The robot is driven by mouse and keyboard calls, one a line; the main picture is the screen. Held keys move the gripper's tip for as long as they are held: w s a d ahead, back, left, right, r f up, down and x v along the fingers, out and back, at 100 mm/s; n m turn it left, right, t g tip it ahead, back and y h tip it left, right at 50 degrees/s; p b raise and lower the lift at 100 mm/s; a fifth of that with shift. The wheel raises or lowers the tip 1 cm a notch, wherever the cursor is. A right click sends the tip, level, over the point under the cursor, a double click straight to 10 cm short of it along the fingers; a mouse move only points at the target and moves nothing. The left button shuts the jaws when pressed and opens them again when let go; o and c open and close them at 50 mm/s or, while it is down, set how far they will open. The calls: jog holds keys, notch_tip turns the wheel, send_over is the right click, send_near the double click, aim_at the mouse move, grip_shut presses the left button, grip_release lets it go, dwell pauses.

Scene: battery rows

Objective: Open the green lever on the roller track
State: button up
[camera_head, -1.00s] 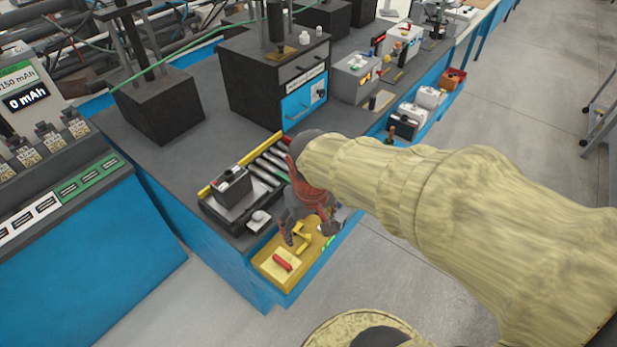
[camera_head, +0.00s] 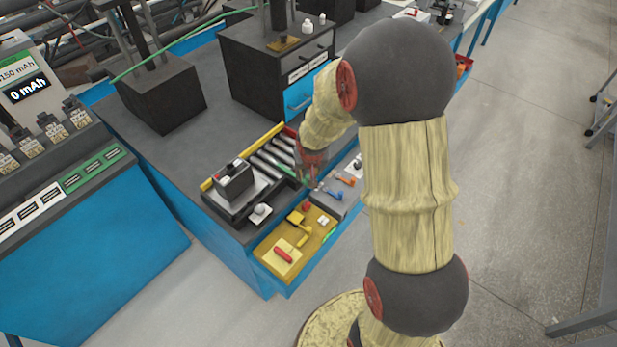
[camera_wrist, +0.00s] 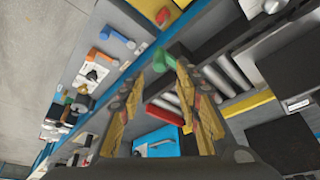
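The roller track (camera_head: 263,166) has metal rollers and a yellow far rail; it also shows in the wrist view (camera_wrist: 217,79). The green lever (camera_wrist: 164,61) is at the track's near edge, just ahead of my fingertips in the wrist view. My gripper (camera_head: 312,183) points down there. In the wrist view my gripper (camera_wrist: 172,72) has its fingers apart with nothing between them. I cannot tell whether a finger touches the lever.
A black device (camera_head: 233,180) sits on the track's left end. Right of the track, a grey panel carries a blue lever (camera_head: 334,194) and an orange lever (camera_head: 346,181). A yellow tray (camera_head: 268,248) with small parts lies in front. A dark cabinet (camera_head: 250,85) stands behind.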

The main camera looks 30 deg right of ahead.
aim_at(308, 177)
jog(key=b+x, duration=0.1)
jog(key=x, duration=0.5)
jog(key=shift+f+b, duration=0.3)
jog(key=shift+b, duration=0.1)
jog(key=shift+c, duration=0.9)
grip_shut()
